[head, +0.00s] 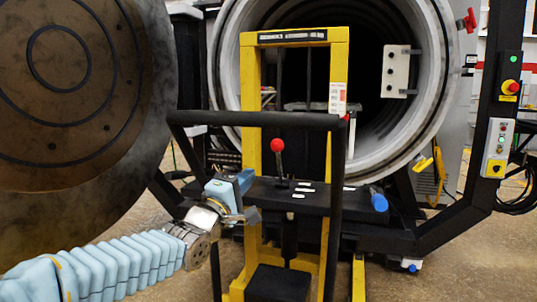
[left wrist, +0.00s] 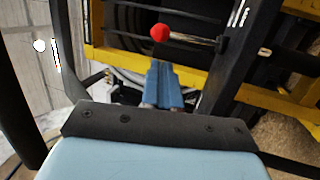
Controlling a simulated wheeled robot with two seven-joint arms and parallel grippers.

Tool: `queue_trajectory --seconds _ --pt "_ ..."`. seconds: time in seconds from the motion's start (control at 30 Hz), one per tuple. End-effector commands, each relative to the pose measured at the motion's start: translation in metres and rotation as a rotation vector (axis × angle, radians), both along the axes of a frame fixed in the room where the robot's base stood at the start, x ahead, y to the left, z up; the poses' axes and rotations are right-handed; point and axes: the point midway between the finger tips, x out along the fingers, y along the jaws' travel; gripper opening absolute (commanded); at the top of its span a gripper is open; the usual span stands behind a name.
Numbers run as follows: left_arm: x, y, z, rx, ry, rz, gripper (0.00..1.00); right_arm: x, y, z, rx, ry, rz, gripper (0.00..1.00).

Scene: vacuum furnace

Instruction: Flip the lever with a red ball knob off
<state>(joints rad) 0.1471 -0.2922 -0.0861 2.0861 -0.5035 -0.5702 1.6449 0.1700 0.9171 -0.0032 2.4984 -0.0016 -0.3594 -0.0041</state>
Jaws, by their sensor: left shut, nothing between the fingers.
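The red ball knob (head: 277,145) tops a thin lever (head: 280,168) that stands nearly upright on the black deck of the yellow-framed lift. In the left wrist view the red knob (left wrist: 160,32) shows just beyond the fingertips, with its lever (left wrist: 192,39) running to the right. My left gripper (head: 250,214) is to the left of the lever and lower than the knob in the head view. Its blue fingers (left wrist: 163,88) are together and empty. No contact with the lever can be made out. My right gripper is not in view.
A black push bar (head: 255,119) crosses in front of the lift, its post close to my left arm. The yellow mast (head: 337,100) stands behind. The round furnace door (head: 60,120) is at left, the open chamber (head: 360,60) behind. A blue-ended handle (head: 378,199) lies right.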

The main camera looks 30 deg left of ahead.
Motion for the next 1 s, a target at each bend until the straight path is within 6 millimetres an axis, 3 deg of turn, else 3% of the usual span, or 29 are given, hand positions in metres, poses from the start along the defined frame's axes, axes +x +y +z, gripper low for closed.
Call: queue_trajectory --seconds 0.3,0.5,0.7,1.0 --pt "0.066 0.005 0.020 0.000 0.003 0.001 0.00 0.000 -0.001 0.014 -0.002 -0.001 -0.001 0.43" --pt "0.098 0.007 0.029 -0.001 0.001 0.001 0.00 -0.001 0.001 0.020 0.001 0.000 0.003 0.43" --pt "0.112 0.008 0.032 0.000 0.000 0.001 0.00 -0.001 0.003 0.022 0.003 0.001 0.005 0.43" --pt "0.114 0.008 0.032 0.000 0.001 0.001 0.00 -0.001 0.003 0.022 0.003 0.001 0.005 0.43"
